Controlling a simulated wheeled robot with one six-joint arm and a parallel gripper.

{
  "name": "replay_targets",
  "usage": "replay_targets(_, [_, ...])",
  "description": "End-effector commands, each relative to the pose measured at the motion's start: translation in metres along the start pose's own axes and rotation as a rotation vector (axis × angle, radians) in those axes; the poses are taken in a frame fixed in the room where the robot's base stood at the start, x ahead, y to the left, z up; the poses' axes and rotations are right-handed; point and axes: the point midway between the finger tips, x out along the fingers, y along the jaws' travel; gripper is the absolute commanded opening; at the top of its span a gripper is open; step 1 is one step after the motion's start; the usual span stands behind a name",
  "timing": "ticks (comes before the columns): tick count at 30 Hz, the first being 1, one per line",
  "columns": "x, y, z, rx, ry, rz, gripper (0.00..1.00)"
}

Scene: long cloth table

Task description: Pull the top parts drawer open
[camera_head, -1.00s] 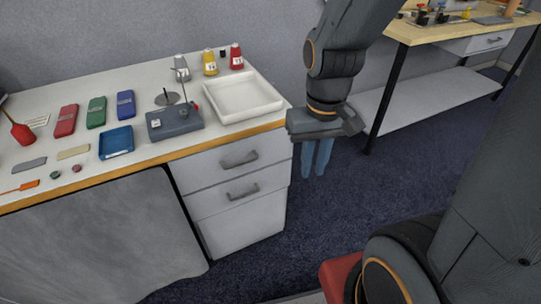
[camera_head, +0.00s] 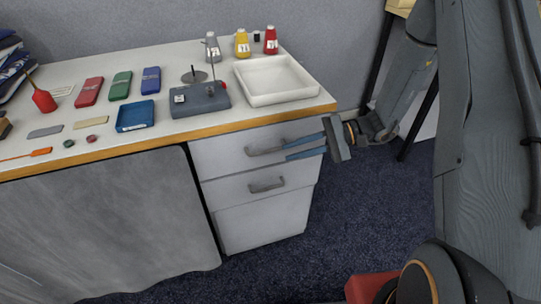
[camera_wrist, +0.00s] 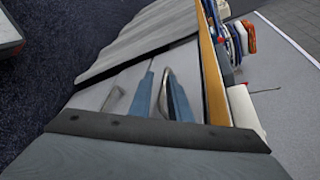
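The top parts drawer (camera_head: 222,152) is the upper pale grey drawer front under the right end of the table. It looks shut. Its grey bar handle (camera_head: 264,151) runs across its middle. My gripper (camera_head: 288,149) comes from the right with its two blue fingers pointing left, tips by the handle's right end. The fingers are apart, one higher and one lower. In the wrist view, the top handle (camera_wrist: 164,92) shows between the two fingers of my gripper (camera_wrist: 161,78). I cannot tell whether either finger touches it.
A lower drawer (camera_head: 222,189) with a similar handle (camera_head: 267,185) sits just below. A white tray (camera_head: 305,92) and a grey stand device (camera_head: 200,100) rest on the table above. Grey cloth (camera_head: 100,220) hangs to the left. Dark carpet (camera_head: 370,205) is clear in front.

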Motion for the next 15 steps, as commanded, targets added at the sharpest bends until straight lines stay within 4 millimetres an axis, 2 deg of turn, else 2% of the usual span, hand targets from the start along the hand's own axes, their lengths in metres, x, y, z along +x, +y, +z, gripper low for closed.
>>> replay_targets(1, [0.0, 0.002, -0.013, 0.001, 0.007, -0.045, 0.17])
replay_targets(6, [-0.002, -0.002, -0.031, -0.011, 0.024, -0.125, 0.17])
replay_targets(11, [0.01, -0.004, -0.033, -0.013, 0.024, -0.135, 0.17])
replay_targets(15, [0.032, -0.007, -0.032, -0.012, 0.022, -0.133, 0.17])
